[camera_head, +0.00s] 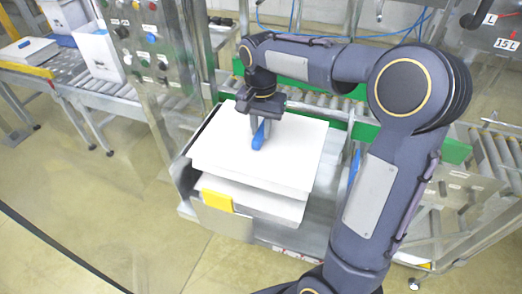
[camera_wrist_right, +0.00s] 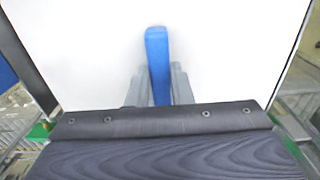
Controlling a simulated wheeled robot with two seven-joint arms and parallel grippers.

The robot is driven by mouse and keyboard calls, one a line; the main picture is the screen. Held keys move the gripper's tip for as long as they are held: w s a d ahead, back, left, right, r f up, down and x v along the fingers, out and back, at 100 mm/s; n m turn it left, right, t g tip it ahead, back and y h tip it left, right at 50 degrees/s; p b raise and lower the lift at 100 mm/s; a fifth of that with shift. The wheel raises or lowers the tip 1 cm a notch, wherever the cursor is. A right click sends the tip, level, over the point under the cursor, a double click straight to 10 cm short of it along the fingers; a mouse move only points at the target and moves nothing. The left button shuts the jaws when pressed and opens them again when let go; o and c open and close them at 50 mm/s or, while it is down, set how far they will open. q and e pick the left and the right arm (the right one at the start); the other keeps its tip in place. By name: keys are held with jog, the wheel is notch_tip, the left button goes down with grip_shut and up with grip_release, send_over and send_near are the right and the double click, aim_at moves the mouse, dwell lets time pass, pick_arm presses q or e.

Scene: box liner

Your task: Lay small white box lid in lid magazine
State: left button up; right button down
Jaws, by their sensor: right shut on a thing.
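The small white box lid (camera_head: 300,160) is a flat white panel with a blue handle (camera_head: 259,136) standing on its top. My right gripper (camera_head: 257,128) comes down from above and is shut on the blue handle. In the right wrist view the handle (camera_wrist_right: 158,62) sits between the two grey fingers (camera_wrist_right: 158,88), with the white lid (camera_wrist_right: 225,60) below. The lid lies over the lid magazine (camera_head: 225,222), a grey metal holder with a yellow tab (camera_head: 217,200). More white lids (camera_head: 265,200) show beneath it, and a gap shows at the front. My left gripper is not in view.
A roller conveyor (camera_head: 330,128) with green side rails runs behind the magazine. A control panel (camera_head: 150,45) with buttons stands at the left. White boxes (camera_head: 98,52) stand on the conveyor at the far left. Open floor lies in front.

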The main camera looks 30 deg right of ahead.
aim_at(261, 146)
jog(key=shift+s+f, duration=0.1)
jog(key=shift+f, duration=0.85)
notch_tip(261, 146, down, 4)
jog(key=shift+r+p, duration=0.1)
jog(key=shift+p, duration=0.25)
jog(key=shift+f+b, duration=0.55)
jog(key=shift+f, duration=0.15)
jog(key=shift+r, duration=0.1)
jog(key=c, duration=1.3)
grip_release()
